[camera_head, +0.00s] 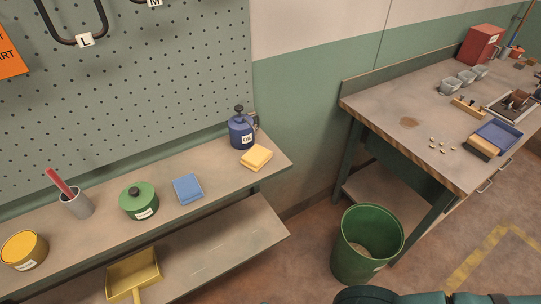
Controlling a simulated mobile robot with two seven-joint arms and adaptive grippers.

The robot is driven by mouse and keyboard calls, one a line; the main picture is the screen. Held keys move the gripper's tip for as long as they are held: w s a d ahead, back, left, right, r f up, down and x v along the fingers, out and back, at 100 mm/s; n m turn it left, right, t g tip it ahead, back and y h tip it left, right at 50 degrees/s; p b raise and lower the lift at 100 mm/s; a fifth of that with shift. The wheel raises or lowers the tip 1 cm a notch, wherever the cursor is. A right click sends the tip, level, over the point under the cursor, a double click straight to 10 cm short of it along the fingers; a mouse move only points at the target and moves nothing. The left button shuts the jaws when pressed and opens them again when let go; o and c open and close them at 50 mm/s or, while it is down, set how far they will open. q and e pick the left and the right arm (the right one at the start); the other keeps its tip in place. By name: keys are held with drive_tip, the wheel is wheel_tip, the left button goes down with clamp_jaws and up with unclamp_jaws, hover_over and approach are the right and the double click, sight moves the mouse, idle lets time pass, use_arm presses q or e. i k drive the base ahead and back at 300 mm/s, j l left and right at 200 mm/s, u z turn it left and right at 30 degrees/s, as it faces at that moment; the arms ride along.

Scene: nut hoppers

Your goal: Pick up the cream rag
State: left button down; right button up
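In the head view, a folded pale yellow cloth (256,157), the closest match to the cream rag, lies flat near the right end of the upper shelf (222,196). It sits just in front of a blue oil can (241,133). A folded blue cloth (187,188) lies farther left on the same shelf, apart from it. Nothing holds or covers the yellow cloth. Neither of my grippers shows in this view.
A green lidded pot (139,201), a grey cup with a red stick (76,204) and a yellow tin (24,250) stand leftward. A yellow dustpan (133,270) lies below. A green bin (366,245) stands between the shelf and the workbench (408,124).

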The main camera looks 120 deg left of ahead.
sight(256, 158)
drive_tip(key=k+u, duration=0.1)
drive_tip(key=u, duration=3.95)
drive_tip(key=l, duration=0.75)
